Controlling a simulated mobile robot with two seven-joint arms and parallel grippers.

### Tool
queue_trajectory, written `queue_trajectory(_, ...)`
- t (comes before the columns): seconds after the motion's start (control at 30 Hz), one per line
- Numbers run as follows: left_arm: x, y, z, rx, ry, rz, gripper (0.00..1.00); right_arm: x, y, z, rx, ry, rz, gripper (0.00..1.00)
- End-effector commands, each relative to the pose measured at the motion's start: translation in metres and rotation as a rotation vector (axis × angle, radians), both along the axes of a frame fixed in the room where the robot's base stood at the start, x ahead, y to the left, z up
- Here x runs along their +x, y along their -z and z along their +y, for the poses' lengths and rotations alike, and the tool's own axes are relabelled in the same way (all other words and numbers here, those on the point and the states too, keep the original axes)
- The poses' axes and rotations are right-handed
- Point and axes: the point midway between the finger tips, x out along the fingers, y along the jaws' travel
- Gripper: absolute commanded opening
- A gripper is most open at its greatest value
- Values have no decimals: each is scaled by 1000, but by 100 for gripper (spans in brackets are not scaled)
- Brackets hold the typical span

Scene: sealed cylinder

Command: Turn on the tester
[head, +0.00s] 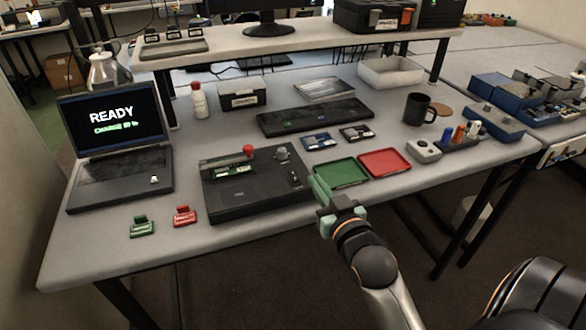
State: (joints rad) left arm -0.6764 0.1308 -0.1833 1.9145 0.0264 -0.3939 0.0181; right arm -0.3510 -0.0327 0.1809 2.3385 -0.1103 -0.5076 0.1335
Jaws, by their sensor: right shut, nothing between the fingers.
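The tester, a flat black box (240,200), lies on the table left of centre. On its top sit a green board (228,168), a red knob (248,149) and a round grey knob (281,152). Small details near its right edge are too small to read. My right gripper (318,184) is shut and empty, at the right edge of the tester and in front of the green tray; I cannot tell whether it touches the box. The laptop (112,120) shows "READY" with a smaller green line below. My left gripper is not in view.
A green tray (341,172) and a red tray (385,163) lie right of the tester. A green tag (142,227) and a red tag (184,216) lie at front left. A keyboard (315,117), a black mug (417,109) and a white bottle (199,100) stand behind.

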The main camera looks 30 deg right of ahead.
Motion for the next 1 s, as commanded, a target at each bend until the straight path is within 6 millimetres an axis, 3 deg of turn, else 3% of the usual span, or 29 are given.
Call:
queue_trajectory(0.37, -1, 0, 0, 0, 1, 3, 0, 7, 1, -1, 0, -2, 0, 0)
queue_trajectory(0.93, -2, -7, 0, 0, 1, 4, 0, 101, 9, -24, -1, -1, 0, 0)
queue_trajectory(1.0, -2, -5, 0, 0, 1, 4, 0, 100, 27, -23, 2, -1, 7, 0)
